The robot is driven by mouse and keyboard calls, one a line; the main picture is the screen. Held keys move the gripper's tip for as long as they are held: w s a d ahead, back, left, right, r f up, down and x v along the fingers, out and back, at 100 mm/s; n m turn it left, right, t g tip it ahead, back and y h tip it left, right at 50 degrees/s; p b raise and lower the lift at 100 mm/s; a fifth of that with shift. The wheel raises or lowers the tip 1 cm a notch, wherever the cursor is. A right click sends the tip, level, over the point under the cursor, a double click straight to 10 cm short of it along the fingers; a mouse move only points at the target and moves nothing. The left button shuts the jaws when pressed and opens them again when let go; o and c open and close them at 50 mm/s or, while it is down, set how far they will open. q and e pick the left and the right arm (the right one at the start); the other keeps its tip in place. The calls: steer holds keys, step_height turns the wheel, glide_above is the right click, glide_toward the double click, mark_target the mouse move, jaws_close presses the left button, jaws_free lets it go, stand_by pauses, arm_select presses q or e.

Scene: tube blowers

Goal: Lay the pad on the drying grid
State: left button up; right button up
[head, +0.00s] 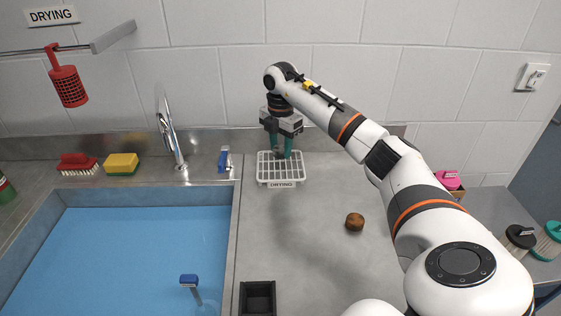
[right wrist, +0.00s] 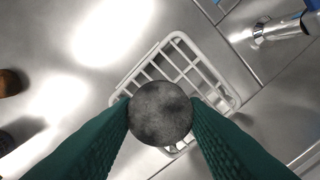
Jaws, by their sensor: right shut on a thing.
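The pad (right wrist: 160,113) is a round, dark grey, mottled disc in the right wrist view. My right gripper (right wrist: 160,118) is shut on it, with a green finger on each side. The pad is hidden or too small to make out in the head view. My right gripper (head: 284,154) is over the grid's back part in the head view. In the right wrist view the grid (right wrist: 215,85) lies behind the pad. I cannot tell whether they touch. My left gripper is not in view.
A sink (head: 120,255) with blue water lies left of the grid. A tap (head: 172,140) stands behind it. A brown round object (head: 354,222) and a black open box (head: 257,298) are on the counter. A red brush (head: 78,165) and yellow sponge (head: 122,163) lie at the back left.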

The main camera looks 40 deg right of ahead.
mark_target(281, 171)
step_height(281, 171, down, 5)
steer(key=shift+r+p, duration=0.1)
steer(key=shift+p, duration=0.25)
steer(key=shift+f, duration=0.4)
steer(key=shift+f, duration=0.15)
steer(key=o, duration=0.9)
steer(key=shift+o, duration=0.2)
steer(key=shift+r, duration=0.55)
step_height(281, 171, up, 11)
steer(key=shift+r+b, duration=0.15)
steer(key=shift+b, duration=0.7)
